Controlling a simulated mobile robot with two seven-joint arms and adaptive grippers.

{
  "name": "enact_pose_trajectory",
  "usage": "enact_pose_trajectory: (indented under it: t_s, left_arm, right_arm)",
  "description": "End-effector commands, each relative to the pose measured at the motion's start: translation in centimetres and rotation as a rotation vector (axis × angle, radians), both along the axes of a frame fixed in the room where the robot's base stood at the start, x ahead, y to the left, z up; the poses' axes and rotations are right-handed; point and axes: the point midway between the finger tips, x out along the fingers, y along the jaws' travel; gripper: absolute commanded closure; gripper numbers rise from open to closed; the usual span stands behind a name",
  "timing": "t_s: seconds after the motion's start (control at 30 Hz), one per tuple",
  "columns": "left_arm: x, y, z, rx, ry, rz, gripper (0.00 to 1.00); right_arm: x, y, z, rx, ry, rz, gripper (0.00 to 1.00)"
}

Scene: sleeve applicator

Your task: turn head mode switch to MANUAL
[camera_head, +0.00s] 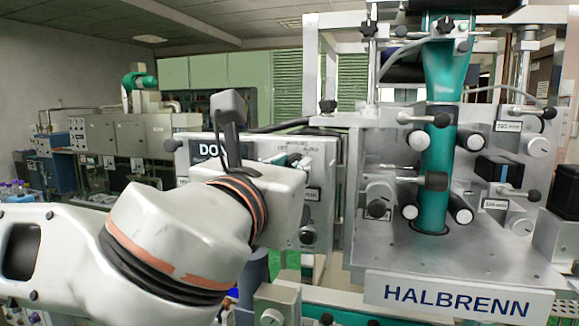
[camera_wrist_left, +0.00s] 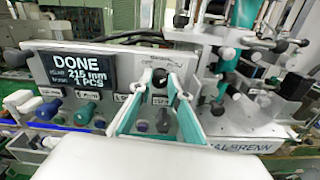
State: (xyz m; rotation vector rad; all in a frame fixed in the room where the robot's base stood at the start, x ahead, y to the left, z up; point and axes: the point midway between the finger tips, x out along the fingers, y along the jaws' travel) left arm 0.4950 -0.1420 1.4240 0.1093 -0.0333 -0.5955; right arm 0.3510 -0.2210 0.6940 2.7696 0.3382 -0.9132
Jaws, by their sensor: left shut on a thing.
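In the head view, the left gripper (camera_head: 301,162) is at the panel's right part. There my own wrist and arm hide much of the panel, and I cannot make out which way the knob points. My right gripper is not in view.
The panel's display (camera_wrist_left: 77,76) reads DONE, 215 mm, 1 PCS. More knobs and buttons, including a blue one (camera_wrist_left: 48,110), sit below it. To the right stands the HALBRENN machine (camera_head: 395,255) with a teal sleeve (camera_head: 437,180), rollers and protruding black knobs.

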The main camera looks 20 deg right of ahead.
Motion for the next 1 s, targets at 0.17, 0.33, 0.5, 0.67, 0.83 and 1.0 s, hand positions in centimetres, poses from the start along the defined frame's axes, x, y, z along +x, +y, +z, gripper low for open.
enact_pose_trajectory:
  t_s: [0.17, 0.33, 0.5, 0.67, 0.83, 1.0]
  left_arm:
    - [0.0, 0.0, -0.1, -0.02, 0.012, 0.0, 1.0]
    - [0.0, 0.0, -0.2, -0.079, 0.053, 0.0, 1.0]
    - [0.0, 0.0, -0.3, -0.181, 0.122, -0.001, 1.0]
    - [0.1, 0.0, -0.3, -0.295, 0.201, -0.001, 1.0]
    - [0.0, 0.1, -0.2, -0.41, 0.279, -0.001, 1.0]
    - [0.1, 0.1, -0.1, -0.511, 0.348, -0.001, 1.0]
  right_arm:
    - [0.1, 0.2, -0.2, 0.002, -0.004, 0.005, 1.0]
    - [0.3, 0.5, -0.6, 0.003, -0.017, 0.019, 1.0]
    - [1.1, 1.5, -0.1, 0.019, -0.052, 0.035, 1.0]
    - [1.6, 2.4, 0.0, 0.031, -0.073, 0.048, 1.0]
    - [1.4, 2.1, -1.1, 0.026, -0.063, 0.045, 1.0]
    - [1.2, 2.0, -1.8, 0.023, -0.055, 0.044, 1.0]
